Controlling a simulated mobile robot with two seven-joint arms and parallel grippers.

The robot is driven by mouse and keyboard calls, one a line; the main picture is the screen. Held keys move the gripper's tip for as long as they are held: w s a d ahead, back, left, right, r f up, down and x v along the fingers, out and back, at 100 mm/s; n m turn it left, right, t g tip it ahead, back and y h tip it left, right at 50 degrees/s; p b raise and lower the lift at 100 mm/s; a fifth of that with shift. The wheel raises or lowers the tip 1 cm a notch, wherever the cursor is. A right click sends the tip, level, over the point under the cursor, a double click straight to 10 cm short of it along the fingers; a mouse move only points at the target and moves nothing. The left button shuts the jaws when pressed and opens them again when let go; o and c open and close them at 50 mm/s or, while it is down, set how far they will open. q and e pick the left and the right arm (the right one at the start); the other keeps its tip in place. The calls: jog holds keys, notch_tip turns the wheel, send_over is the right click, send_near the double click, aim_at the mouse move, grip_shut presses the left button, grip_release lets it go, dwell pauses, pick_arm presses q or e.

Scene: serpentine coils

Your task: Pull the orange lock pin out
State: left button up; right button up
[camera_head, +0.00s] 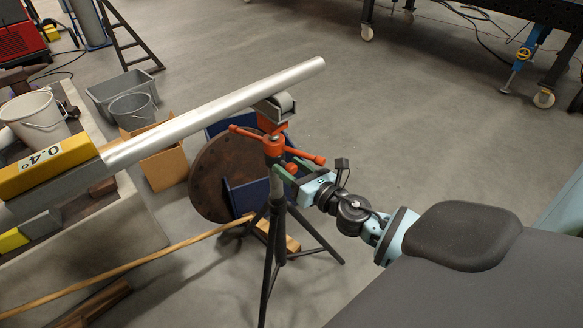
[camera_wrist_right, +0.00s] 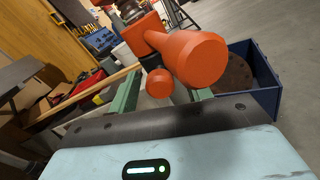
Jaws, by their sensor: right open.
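A black tripod stand (camera_head: 276,240) in the head view has an orange head with orange handles (camera_head: 308,155) and a small orange knob (camera_head: 292,168) below them, which looks like the lock pin. In the right wrist view the small round knob (camera_wrist_right: 158,83) shows between my green fingers, and a larger orange handle end (camera_wrist_right: 203,58) looms above, nearer the camera. My right gripper (camera_head: 291,170) is open at the stand's right side, its fingers on either side of the small knob; I cannot tell whether they touch it. The pin's shaft is hidden. My left gripper is not in view.
A long metal tube (camera_head: 220,108) rests on the roller (camera_head: 274,106) atop the stand and runs left to a yellow block (camera_head: 45,165). A round brown plate (camera_head: 205,180) and a blue bin (camera_wrist_right: 262,85) stand close behind.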

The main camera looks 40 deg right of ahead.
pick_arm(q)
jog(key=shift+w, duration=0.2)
pick_arm(e)
grip_shut()
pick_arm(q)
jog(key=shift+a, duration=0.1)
pick_arm(e)
jog(key=shift+s+f, duration=0.1)
jog(key=shift+s, duration=1.25)
grip_release()
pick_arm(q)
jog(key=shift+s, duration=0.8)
pick_arm(e)
jog(key=shift+d, duration=0.1)
